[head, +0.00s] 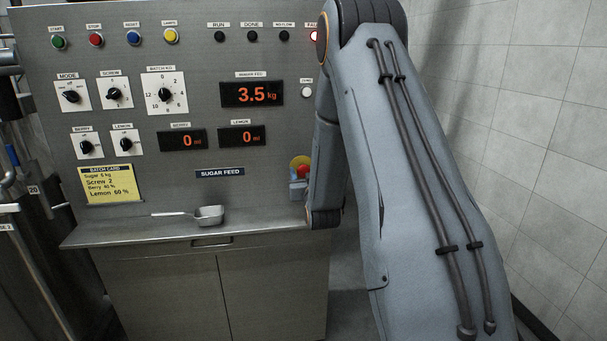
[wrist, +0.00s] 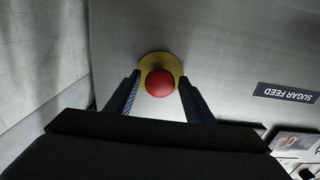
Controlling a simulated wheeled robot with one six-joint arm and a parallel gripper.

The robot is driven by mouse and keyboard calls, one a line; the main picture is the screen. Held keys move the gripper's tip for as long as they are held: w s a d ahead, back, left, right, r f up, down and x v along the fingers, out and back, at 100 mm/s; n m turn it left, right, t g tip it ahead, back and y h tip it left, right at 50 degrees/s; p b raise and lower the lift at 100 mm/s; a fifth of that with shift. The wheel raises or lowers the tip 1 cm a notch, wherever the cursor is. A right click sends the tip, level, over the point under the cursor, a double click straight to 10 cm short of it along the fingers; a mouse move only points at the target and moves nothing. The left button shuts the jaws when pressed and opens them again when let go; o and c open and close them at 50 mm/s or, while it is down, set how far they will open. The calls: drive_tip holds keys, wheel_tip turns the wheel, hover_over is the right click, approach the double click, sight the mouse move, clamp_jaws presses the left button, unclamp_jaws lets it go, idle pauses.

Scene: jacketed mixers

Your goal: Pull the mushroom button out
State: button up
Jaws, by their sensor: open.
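The red mushroom button (head: 304,170) sits on a yellow backing on the right side of the grey panel, partly hidden by my arm in the head view. In the wrist view the red button (wrist: 160,83) stands in front of its round yellow plate (wrist: 174,63). My gripper (wrist: 159,92) is open, with one dark finger on each side of the button. I cannot tell whether the fingers touch it. In the head view my gripper is mostly hidden behind my arm.
The grey panel (head: 240,50) carries knobs, lamps and displays. A metal scoop (head: 209,215) lies on the steel shelf (head: 110,232) below. A tiled wall (head: 560,120) stands to the right. A yellow batch card (head: 108,184) is at the left.

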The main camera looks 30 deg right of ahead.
drive_tip(key=p+v, duration=0.1)
drive_tip(key=v, duration=0.7)
idle(0.4)
drive_tip(key=shift+a, duration=0.1)
drive_tip(key=s+a+f+n+g+y, duration=0.2)
drive_tip(key=s+a+f+g+y, duration=0.3)
drive_tip(key=s+a+g, duration=0.75)
drive_tip(key=s+a, duration=0.2)
drive_tip(key=s, duration=0.5)
drive_tip(key=s+a+f+n+g+b, duration=0.1)
drive_tip(key=s+a+g, duration=0.2)
drive_tip(key=s, duration=0.6)
drive_tip(key=shift+s+a+f, duration=0.2)
drive_tip(key=shift+s+a, duration=0.2)
drive_tip(key=shift+a, duration=0.45)
drive_tip(key=shift+g, duration=0.25)
